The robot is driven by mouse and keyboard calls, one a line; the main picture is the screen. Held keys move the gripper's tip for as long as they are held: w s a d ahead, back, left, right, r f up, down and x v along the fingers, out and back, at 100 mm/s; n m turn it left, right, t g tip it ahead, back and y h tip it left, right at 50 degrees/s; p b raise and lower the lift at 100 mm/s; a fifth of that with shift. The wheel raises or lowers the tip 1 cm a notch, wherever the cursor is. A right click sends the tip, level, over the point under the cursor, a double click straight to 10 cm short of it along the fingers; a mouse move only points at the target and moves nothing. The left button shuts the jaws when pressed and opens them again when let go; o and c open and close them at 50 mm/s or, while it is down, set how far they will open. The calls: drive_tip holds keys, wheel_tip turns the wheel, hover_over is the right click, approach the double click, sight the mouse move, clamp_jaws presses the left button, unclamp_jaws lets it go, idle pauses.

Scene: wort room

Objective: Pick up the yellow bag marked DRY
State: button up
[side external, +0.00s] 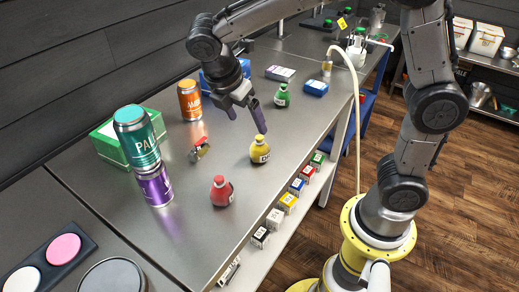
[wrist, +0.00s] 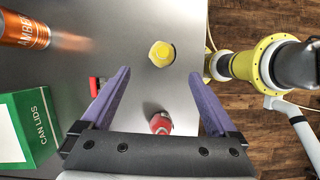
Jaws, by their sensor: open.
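The yellow bag (side external: 260,150) stands on the steel bench near its front edge, rounded with a narrow neck and a pale label with dark marks too small to read. In the wrist view the yellow bag (wrist: 161,54) shows from above, beyond the fingertips and roughly centred between them. My gripper (side external: 247,121) is open and empty above the bench, its purple fingers pointing down, one tip just above and left of the bag. In the wrist view my gripper (wrist: 160,73) has its two fingers wide apart. No contact with the bag shows.
A red bag (side external: 221,191) stands nearer the camera, and a green one (side external: 282,96) farther back. A small red-handled metal fitting (side external: 199,150), an orange can (side external: 190,100), stacked teal (side external: 137,137) and purple cans (side external: 154,185) and a green box (side external: 108,145) stand left. A shelf of small boxes runs below the edge.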

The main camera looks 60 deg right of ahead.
sight(260, 147)
drive_tip(key=x, duration=0.7)
drive_tip(key=shift+d+f, duration=0.1)
drive_tip(key=shift+f, duration=0.1)
drive_tip(key=x, duration=0.4)
drive_tip(key=shift+s, duration=0.2)
drive_tip(key=shift+d+f, duration=0.1)
drive_tip(key=shift+f, duration=0.55)
drive_tip(key=c, duration=1.4)
drive_tip(key=shift+r, duration=0.1)
